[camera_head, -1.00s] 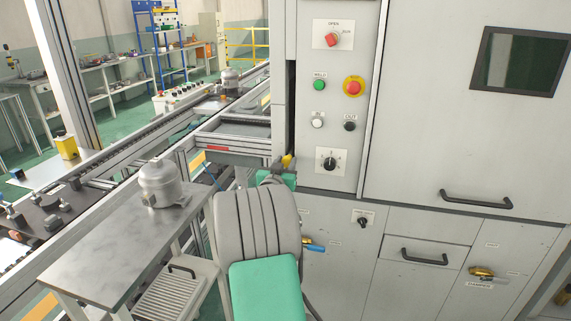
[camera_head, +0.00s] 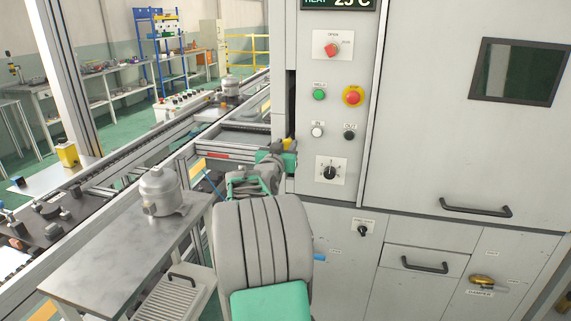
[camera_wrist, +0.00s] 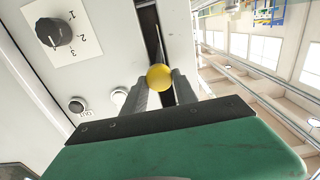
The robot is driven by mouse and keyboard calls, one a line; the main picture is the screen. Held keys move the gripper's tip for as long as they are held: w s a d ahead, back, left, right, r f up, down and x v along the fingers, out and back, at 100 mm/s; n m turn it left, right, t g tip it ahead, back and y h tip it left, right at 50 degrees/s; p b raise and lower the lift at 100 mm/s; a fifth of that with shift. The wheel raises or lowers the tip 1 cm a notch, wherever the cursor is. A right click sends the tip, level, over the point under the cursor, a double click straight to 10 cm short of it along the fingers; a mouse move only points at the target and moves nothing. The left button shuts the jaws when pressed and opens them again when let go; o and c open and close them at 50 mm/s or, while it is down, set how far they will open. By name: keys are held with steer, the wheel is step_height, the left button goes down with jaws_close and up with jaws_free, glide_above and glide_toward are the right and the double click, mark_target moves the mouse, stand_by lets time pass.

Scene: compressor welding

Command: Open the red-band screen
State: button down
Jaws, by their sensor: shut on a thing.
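My gripper (camera_head: 280,152) is shut on a yellow round knob (camera_head: 290,144) at the dark upright slot (camera_head: 291,102) on the left edge of the grey cabinet. In the wrist view the yellow knob (camera_wrist: 159,77) sits between the tips of my two grey fingers, with the dark slot (camera_wrist: 149,35) behind it. A short red band (camera_head: 217,155) shows on a rail left of the cabinet, beyond my arm. The frames do not clearly show which panel is the screen or how far open it stands.
The cabinet front right of my gripper carries a selector knob (camera_head: 331,171), buttons and a red emergency stop (camera_head: 353,95). A metal table (camera_head: 125,248) with a grey compressor shell (camera_head: 162,190) stands left of my arm. A conveyor (camera_head: 110,165) runs behind it.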

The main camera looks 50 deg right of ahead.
step_height(320, 180, up, 18)
steer(key=p, duration=0.2)
steer(key=shift+f+p, duration=0.2)
steer(key=shift+p, duration=0.1)
steer(key=c, duration=1)
jaws_free()
steer(key=shift+f, duration=0.15)
steer(key=b+v, duration=0.2)
steer(key=v, duration=0.5)
steer(key=shift+s+a, duration=0.2)
steer(key=shift+a, duration=0.2)
